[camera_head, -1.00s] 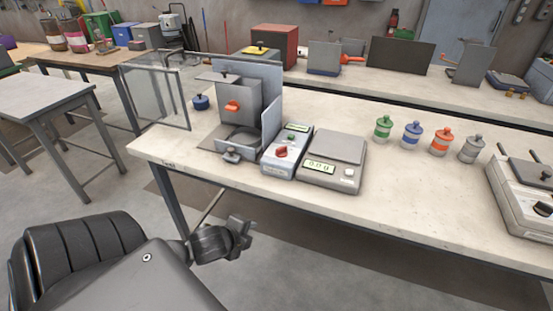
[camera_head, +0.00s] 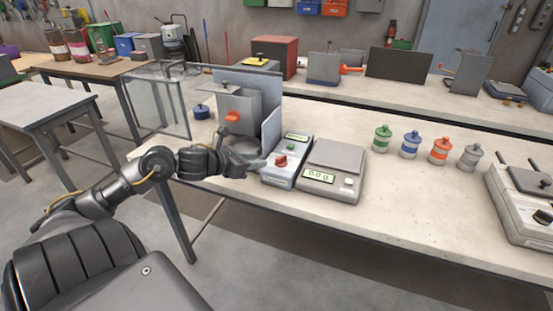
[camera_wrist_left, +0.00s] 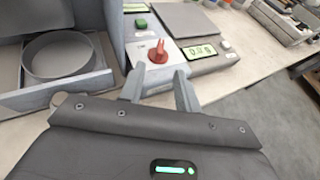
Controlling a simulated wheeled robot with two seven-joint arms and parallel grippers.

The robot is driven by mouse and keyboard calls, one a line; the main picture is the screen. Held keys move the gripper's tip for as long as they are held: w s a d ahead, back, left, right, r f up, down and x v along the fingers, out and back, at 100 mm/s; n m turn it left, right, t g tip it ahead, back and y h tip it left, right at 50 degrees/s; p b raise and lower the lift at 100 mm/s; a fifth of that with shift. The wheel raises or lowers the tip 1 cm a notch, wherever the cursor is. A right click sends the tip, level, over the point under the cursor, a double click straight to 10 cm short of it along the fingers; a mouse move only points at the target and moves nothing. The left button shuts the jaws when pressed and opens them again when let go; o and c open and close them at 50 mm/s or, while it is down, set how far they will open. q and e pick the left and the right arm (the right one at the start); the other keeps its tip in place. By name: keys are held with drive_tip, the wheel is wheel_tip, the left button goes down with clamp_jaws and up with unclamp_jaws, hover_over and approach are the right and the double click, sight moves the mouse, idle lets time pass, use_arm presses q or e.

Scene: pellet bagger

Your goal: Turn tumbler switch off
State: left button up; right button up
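The control box (camera_head: 278,178) stands on the bench with a red tumbler switch (camera_head: 281,161) and a green button (camera_head: 290,147) on its top face. In the left wrist view the red switch (camera_wrist_left: 158,53) has a pointed lever standing up, and the green button (camera_wrist_left: 141,24) is behind it. My left gripper (camera_head: 262,163) is just left of the box at the bench's front. In the left wrist view its two fingers (camera_wrist_left: 158,88) are apart, with nothing between them, a little short of the red switch. My right gripper is not in view.
The grey bagger (camera_head: 238,105) with its orange knob stands left of the box. A scale (camera_head: 334,158) reading 0.0 g stands close on the right. Several lidded jars (camera_head: 410,145) stand farther right.

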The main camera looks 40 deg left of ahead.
sight(277, 159)
use_arm(q)
drive_tip(key=p+x, duration=0.1)
drive_tip(key=x, duration=0.7)
drive_tip(key=shift+r, duration=0.1)
drive_tip(key=shift+w+d+f+p, duration=0.15)
drive_tip(key=shift+w+f+p, duration=0.2)
drive_tip(key=shift+w, duration=0.25)
drive_tip(key=shift+c, duration=0.3)
clamp_jaws()
